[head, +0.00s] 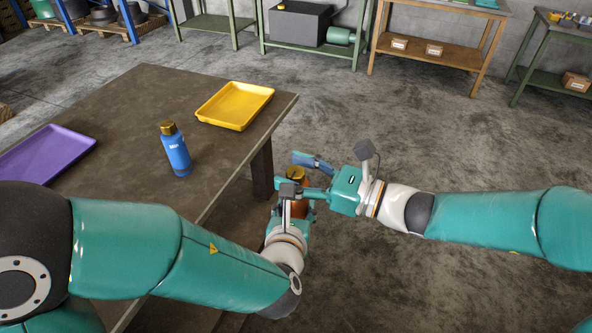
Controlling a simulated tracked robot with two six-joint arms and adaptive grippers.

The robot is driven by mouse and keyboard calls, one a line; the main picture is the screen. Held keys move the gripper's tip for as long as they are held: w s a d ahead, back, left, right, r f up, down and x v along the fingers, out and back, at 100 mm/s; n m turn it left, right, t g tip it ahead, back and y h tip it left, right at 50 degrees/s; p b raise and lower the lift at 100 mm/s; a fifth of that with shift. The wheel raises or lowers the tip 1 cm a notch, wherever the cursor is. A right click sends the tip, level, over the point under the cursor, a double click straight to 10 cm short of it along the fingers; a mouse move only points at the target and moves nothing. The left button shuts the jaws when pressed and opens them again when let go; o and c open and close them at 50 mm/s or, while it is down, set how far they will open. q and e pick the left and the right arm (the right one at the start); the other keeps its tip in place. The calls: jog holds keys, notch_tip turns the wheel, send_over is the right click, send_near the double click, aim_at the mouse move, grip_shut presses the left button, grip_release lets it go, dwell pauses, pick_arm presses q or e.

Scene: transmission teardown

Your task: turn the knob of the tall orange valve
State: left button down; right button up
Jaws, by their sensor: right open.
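The tall orange valve (300,211) shows beside the table's right edge, with its gold-brown knob (296,172) on top. Its lower part is hidden behind my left arm and gripper. My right gripper (291,174) is open, coming in from the right. One finger is on the far side of the knob and the other on the near side; I cannot tell whether either touches it. My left gripper (304,221) is low at the valve's body, mostly covered by its own wrist. Its fingertips are hidden, so I cannot tell whether it grips the valve.
The brown table (130,115) on the left bears a blue bottle (175,152), a yellow tray (236,105) and a purple tray (48,152). Workbenches, including a wooden one (440,47), stand along the back. The concrete floor (400,130) between is clear.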

pick_arm(q)
jog(key=shift+r, duration=0.15)
pick_arm(e)
jog(key=shift+d, duration=0.1)
jog(key=v, duration=1.1)
jog(key=shift+s+d, duration=0.15)
jog(key=shift+d, duration=0.25)
jog(key=v, duration=1.2)
